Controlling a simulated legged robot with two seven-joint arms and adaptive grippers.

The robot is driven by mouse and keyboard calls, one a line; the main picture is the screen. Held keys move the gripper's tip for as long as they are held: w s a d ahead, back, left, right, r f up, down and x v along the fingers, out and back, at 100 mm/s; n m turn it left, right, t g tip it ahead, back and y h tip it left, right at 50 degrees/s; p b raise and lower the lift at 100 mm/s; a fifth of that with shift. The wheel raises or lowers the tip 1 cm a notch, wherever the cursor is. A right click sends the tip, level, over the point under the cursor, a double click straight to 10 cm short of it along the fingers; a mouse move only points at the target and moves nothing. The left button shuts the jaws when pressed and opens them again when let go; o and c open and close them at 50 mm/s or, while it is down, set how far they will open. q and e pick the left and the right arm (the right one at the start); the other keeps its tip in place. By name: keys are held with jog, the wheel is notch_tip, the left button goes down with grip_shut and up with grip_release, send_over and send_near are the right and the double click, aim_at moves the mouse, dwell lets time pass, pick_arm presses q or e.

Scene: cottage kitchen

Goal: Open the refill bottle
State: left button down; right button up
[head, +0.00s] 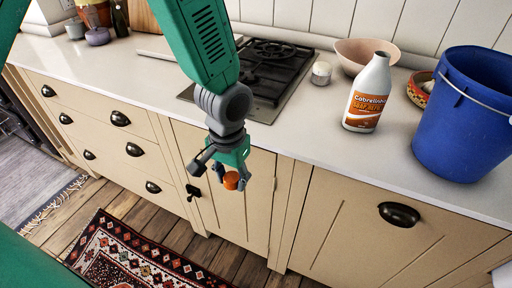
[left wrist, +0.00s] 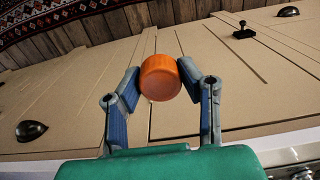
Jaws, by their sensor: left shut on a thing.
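The refill bottle (head: 367,95) is white with an orange label and stands upright on the counter, right of the hob. Its neck shows no cap. My left gripper (head: 231,181) hangs in front of the cabinet doors, below the counter's edge and away from the bottle. It is shut on an orange cap (head: 231,180). In the left wrist view the round orange cap (left wrist: 160,78) sits between the two fingertips of my left gripper (left wrist: 161,82). My right gripper is not in view.
A blue bucket (head: 466,120) stands right of the bottle, with a patterned bowl (head: 419,90) behind it. A pink bowl (head: 366,52) and a small white jar (head: 321,72) are behind and left of the bottle. The black hob (head: 262,70) lies further left. The counter front (head: 330,143) is clear.

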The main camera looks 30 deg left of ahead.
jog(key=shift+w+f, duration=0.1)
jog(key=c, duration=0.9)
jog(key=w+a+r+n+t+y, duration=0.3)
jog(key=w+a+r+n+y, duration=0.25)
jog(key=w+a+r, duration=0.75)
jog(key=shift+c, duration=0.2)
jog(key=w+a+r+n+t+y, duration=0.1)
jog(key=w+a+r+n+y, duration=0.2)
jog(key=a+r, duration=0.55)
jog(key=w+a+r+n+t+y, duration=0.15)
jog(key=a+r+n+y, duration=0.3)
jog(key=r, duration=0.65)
pick_arm(q)
jog(key=w+d+r+m, duration=0.2)
jog(key=d+r+m, duration=0.2)
jog(key=d, duration=0.3)
jog(key=w+d+r+m, duration=0.2)
jog(key=d+r+m, duration=0.1)
jog(key=d+r, duration=0.3)
jog(key=shift+w+d+r+m, duration=0.15)
jog(key=shift+d+r+m, duration=0.25)
jog(key=shift+d, duration=0.65)
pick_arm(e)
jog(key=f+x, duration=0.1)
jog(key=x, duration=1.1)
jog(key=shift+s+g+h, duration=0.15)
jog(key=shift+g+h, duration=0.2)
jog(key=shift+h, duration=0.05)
